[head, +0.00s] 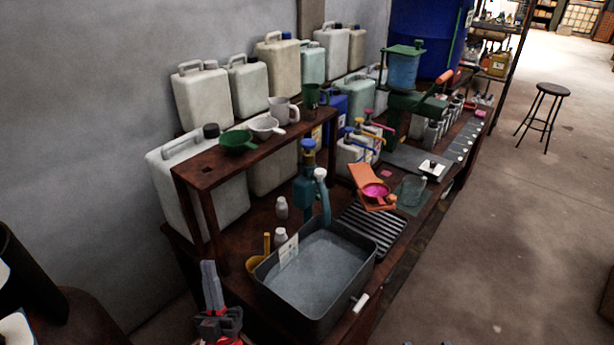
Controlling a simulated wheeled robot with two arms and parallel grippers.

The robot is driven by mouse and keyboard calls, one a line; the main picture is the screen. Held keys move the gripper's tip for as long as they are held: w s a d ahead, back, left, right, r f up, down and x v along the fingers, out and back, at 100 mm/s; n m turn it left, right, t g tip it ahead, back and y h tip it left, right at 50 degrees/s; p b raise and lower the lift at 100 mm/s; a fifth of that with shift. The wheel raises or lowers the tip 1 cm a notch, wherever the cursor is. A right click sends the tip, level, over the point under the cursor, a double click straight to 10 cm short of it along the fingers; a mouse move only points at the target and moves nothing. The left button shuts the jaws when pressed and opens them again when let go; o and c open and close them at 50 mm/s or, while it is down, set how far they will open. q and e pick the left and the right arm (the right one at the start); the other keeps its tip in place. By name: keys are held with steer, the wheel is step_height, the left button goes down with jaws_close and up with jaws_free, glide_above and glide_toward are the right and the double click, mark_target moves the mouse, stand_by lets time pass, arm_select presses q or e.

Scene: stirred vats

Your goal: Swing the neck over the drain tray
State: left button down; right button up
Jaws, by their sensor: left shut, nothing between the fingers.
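A teal pump tap with a blue knob (308,146) stands on the bench behind a dark basin (318,312). Its curved neck (323,205), with a pale upper part, comes down at the basin's back rim. It points toward the basin, not the ribbed drain tray. The ribbed drain tray (372,231) lies on the bench to the right of the neck, behind the basin. My left gripper (210,272) points upward in front of the basin's left side, shut and empty, apart from the neck. My right gripper is not in view.
The basin holds greyish liquid. A yellow scoop (257,264) and small white bottles (281,208) stand by its left and back. A wooden shelf (210,168) with cups is on the left.

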mark_target(318, 185)
arm_select(q)
steer(key=w+a+f+n+g+h, duration=0.1)
steer(key=w+a+n+g, duration=0.2)
steer(key=w, duration=0.6)
steer(key=w+a+f+n+g+h, duration=0.2)
steer(key=w+n+g, duration=0.2)
steer(key=w, duration=0.5)
steer(key=w+d+r+m+g+h, duration=0.2)
steer(key=w+d+g+h, duration=0.3)
steer(key=d+h, duration=0.7)
steer(key=shift+w+d+r+h, duration=0.15)
steer(key=shift+w+d+h, duration=0.2)
steer(key=shift+w, duration=0.4)
steer(key=shift+w, duration=0.1)
steer(key=w+d+p, duration=0.4)
steer(key=w+d, duration=0.3)
steer(key=w, duration=0.1)
steer(key=shift+w+d+p, duration=0.15)
steer(key=shift+w+p, duration=0.2)
